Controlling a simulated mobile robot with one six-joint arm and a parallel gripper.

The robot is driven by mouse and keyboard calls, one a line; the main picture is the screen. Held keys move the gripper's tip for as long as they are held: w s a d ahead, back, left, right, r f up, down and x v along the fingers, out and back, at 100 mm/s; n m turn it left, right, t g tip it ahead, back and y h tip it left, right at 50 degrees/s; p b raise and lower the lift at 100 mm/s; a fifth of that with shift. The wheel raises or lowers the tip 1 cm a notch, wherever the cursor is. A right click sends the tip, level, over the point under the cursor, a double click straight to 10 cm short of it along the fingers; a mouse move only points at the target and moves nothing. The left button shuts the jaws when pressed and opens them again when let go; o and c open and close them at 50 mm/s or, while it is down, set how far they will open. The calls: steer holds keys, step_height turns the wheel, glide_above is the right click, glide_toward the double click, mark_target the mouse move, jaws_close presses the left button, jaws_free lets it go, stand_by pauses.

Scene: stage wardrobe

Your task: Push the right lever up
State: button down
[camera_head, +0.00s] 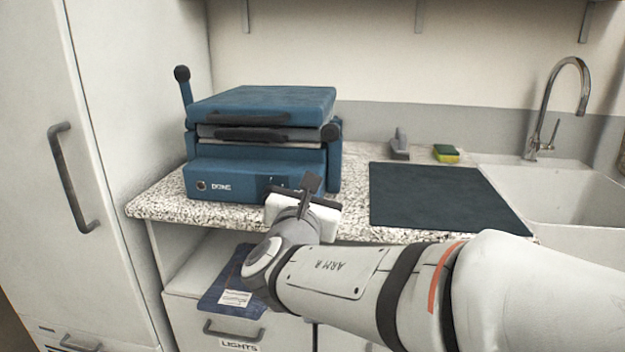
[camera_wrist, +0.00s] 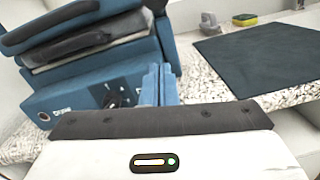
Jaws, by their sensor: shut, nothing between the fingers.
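A blue press-like machine (camera_head: 255,172) stands on the speckled counter; its front also shows in the wrist view (camera_wrist: 78,95). Its right lever ends in a round black knob (camera_head: 330,132) at the machine's right side, low and pointing toward me. The left lever (camera_head: 184,88) stands upright with its black knob on top. My gripper (camera_head: 312,182) is shut and empty, in front of the machine's lower right front, below the right knob. It overlaps the panel in the picture, and I cannot tell whether it touches. The right knob is not clear in the wrist view.
A dark mat (camera_head: 440,198) lies on the counter to the right, beside the sink (camera_head: 560,190) and faucet (camera_head: 552,110). A sponge (camera_head: 446,153) and a grey object (camera_head: 400,144) sit behind it. A tall white cabinet (camera_head: 100,150) bounds the left. A blue booklet (camera_head: 222,290) lies below the counter.

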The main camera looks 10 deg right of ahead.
mark_target(333, 131)
steer(key=x, duration=0.2)
steer(key=b+x, duration=0.1)
steer(key=x, duration=0.4)
steer(key=shift+w+d+f, duration=0.1)
steer(key=shift+w+f, duration=0.1)
steer(key=shift+w, duration=0.05)
steer(key=r, duration=0.2)
steer(key=w+d+r, duration=0.1)
steer(key=r, duration=0.1)
steer(key=shift+r, duration=0.1)
steer(key=shift+r+p, duration=0.15)
steer(key=shift+p, duration=0.15)
